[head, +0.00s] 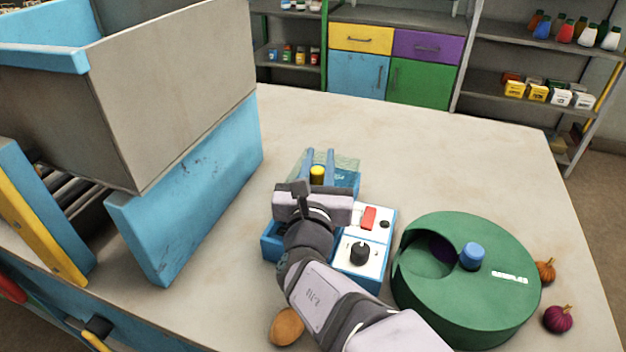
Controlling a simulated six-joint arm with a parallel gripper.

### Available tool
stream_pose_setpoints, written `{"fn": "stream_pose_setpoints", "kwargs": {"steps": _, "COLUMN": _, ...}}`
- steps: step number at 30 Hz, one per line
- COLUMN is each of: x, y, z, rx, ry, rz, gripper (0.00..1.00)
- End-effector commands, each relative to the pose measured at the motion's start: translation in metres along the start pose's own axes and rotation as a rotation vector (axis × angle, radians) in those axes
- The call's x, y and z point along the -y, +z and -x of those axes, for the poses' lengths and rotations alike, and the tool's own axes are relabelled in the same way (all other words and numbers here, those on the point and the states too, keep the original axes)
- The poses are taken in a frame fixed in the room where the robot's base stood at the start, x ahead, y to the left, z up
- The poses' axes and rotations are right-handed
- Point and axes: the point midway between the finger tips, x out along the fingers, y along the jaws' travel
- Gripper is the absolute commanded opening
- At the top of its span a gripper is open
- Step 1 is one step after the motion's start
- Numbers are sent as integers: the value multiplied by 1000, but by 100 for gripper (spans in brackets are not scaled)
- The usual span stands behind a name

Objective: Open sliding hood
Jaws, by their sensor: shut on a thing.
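A small blue and white machine (345,272) stands on the table, with a red switch and a black dial on its white panel. A clear, greenish hood (347,163) shows at its far end, beyond my gripper. My gripper (319,163) is over the machine, pointing away, its two blue fingers on either side of a yellow knob (317,173). It is shut on this knob, which seems to belong to the hood. My wrist hides the middle of the machine, so how far the hood is open cannot be told.
A green round drum (465,300) with a blue knob stands close on the right, with two onions (558,319) beyond it. A brown egg-like object (286,327) lies near the front. A large grey and blue bin unit (190,180) rises at left. The far table is clear.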

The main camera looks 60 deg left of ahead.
Motion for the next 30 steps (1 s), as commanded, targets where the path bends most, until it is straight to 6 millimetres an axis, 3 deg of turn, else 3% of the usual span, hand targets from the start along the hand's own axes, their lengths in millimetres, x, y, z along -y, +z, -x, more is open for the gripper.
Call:
{"fn": "stream_pose_setpoints", "kwargs": {"steps": 9, "x": 0, "y": 0, "z": -1, "rx": -1, "ry": 1, "rz": 2, "gripper": 0}}
{"fn": "stream_pose_setpoints", "kwargs": {"steps": 10, "x": 0, "y": 0, "z": -1, "rx": -1, "ry": 1, "rz": 2, "gripper": 28}}
{"fn": "stream_pose_setpoints", "kwargs": {"steps": 12, "x": 0, "y": 0, "z": -1, "rx": -1, "ry": 1, "rz": 2, "gripper": 40}}
{"fn": "stream_pose_setpoints", "kwargs": {"steps": 23, "x": 0, "y": 0, "z": 2, "rx": -1, "ry": 1, "rz": 2, "gripper": 40}}
{"fn": "stream_pose_setpoints", "kwargs": {"steps": 30, "x": 0, "y": -1, "z": 23, "rx": -1, "ry": 3, "rz": 2, "gripper": 40}}
